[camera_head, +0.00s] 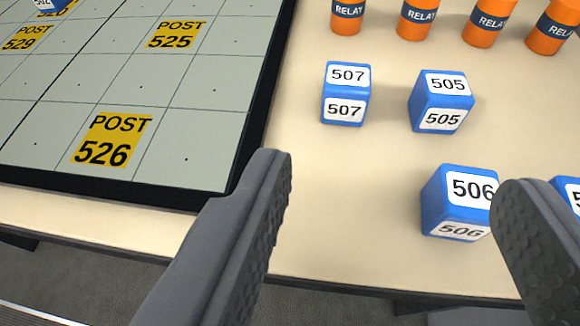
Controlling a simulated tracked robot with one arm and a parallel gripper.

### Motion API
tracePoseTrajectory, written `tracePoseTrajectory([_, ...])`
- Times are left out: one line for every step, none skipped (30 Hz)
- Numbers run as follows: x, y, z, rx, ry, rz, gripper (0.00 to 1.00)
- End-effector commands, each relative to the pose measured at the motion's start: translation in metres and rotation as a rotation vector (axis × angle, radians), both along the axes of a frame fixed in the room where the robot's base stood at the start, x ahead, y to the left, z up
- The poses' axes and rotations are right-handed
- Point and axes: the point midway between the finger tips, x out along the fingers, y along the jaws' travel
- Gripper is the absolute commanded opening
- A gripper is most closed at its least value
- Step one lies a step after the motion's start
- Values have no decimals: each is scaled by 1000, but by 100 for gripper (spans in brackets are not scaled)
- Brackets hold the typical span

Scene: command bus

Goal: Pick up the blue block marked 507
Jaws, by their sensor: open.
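The blue block marked 507 (346,94) stands on the beige table, right of the black-framed grid board. White labels reading 507 show on its top and front. My gripper (395,185) is open, with one dark finger at lower left and the other at lower right. Nothing is held between the fingers. Block 507 lies farther off, beyond the fingertips and apart from them, a little left of the middle of the gap.
Block 505 (441,102) stands close to the right of 507. Block 506 (458,203) is nearer, partly behind my right finger, with another blue block (568,190) at the right edge. Orange relay cylinders (418,18) line the back. The grid board (180,110) has yellow POST labels.

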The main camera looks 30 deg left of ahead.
Motion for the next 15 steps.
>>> tracePoseTrajectory([-3,3,-18,17,6,9,58])
tracePoseTrajectory([-4,5,-23,23,7,14,58])
tracePoseTrajectory([-6,7,-28,31,5,19,58])
tracePoseTrajectory([-6,9,-31,35,4,21,58])
tracePoseTrajectory([-6,10,-32,38,2,23,58])
tracePoseTrajectory([-5,11,-34,41,0,26,58])
tracePoseTrajectory([-3,11,-35,42,-1,27,58])
tracePoseTrajectory([0,12,-35,42,-2,27,58])
tracePoseTrajectory([4,13,-37,41,-3,27,58])
tracePoseTrajectory([8,14,-38,41,-3,27,58])
tracePoseTrajectory([12,14,-40,41,-2,26,58])
tracePoseTrajectory([18,16,-44,40,0,26,58])
tracePoseTrajectory([22,18,-47,40,1,27,58])
tracePoseTrajectory([26,18,-49,41,2,26,58])
tracePoseTrajectory([33,20,-51,40,1,27,58])
